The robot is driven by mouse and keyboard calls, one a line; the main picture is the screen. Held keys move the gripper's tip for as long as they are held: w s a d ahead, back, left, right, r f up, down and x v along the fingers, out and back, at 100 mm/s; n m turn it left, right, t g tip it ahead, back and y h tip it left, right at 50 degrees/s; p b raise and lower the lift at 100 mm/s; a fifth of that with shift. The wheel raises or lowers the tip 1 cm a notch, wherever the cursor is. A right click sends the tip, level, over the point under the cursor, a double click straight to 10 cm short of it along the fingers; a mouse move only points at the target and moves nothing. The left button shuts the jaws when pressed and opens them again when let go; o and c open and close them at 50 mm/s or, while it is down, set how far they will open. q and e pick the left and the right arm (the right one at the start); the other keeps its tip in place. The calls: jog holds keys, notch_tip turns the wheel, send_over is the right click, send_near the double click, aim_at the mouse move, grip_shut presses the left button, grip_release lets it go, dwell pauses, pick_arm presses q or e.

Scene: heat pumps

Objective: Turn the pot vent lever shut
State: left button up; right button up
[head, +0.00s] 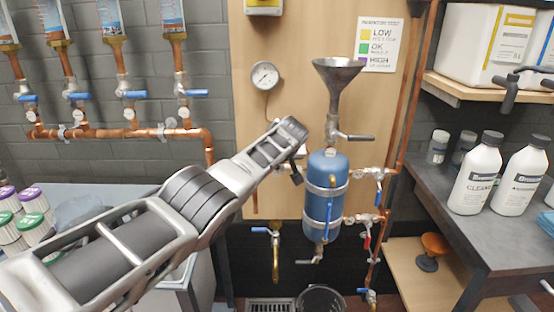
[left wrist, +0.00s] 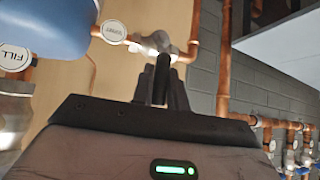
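The blue pot (head: 326,196) hangs upright on the wooden panel with a metal funnel (head: 337,80) above it; its blue side also fills the upper left of the left wrist view (left wrist: 50,25). A round tag, its print hard to read, hangs by a silver valve (left wrist: 156,42) on a copper pipe. The valve's black lever (left wrist: 162,76) points toward the wrist camera. My left gripper (left wrist: 163,92) has its fingers close together around that lever. In the head view my left arm covers most of this spot left of the pot. My right gripper is not in view.
A pressure gauge (head: 265,76) is on the panel. Copper pipes with small valves (head: 370,222) run right of the pot. A shelf bench with white bottles (head: 475,175) stands at right. A black bucket (head: 321,300) is below the pot.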

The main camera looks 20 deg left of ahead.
pick_arm(q)
jog(key=o, duration=0.4)
jog(key=shift+w, duration=0.1)
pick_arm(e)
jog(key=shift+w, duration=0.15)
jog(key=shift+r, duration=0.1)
pick_arm(q)
jog(key=p+v, duration=0.2)
jog(key=v, duration=1.4)
jog(key=shift+d+p, duration=0.1)
jog(key=shift+p, duration=0.3)
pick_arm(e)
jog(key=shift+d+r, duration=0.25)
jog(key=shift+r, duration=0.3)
pick_arm(q)
jog(key=shift+f, duration=0.15)
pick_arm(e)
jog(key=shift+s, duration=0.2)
